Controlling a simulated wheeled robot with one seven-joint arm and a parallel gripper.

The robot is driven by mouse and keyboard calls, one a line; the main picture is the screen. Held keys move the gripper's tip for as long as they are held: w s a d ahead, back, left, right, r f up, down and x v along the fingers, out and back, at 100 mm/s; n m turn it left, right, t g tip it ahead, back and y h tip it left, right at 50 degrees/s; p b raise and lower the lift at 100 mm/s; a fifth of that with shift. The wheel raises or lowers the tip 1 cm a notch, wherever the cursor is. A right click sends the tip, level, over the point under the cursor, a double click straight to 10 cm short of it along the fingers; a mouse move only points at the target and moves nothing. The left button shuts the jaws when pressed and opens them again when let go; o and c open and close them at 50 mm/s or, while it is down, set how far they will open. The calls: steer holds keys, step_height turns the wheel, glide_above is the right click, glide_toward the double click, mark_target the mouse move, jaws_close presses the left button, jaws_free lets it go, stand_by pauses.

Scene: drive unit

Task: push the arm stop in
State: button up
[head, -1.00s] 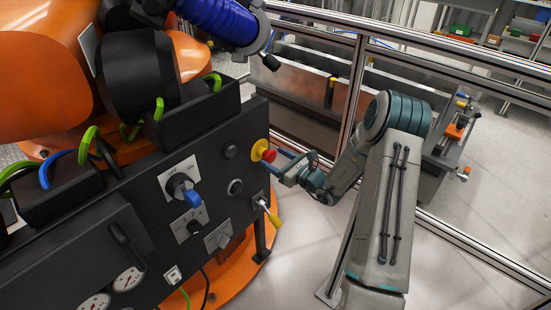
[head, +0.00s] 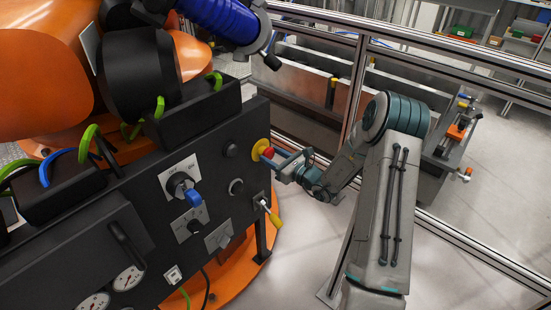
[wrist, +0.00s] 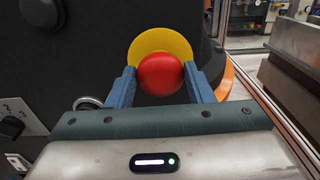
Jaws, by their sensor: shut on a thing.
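The arm stop is a red mushroom button (wrist: 160,74) on a yellow round backing (wrist: 150,44), mounted on the black panel. In the head view the red button (head: 268,153) shows small in front of its yellow backing (head: 259,149). My gripper (wrist: 160,84) has its two blue fingers on either side of the red button, shut on it. In the head view my gripper (head: 277,160) reaches the panel from the right. The fingers hide part of the button there. I cannot tell how far the button is pressed.
The black panel (head: 140,190) also carries a blue-handled rotary switch (head: 191,196), a yellow-tipped lever (head: 272,215) and gauges (head: 127,280). An orange robot arm (head: 40,60) stands behind it. A metal rail fence (head: 356,85) runs behind my arm. Open floor lies at the right.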

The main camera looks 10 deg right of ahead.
steer(key=o, duration=1.4)
steer(key=shift+w+a, duration=0.15)
steer(key=shift+c, duration=0.2)
steer(key=v, duration=1.4)
steer(key=shift+b, duration=0.35)
steer(key=shift+r, duration=0.1)
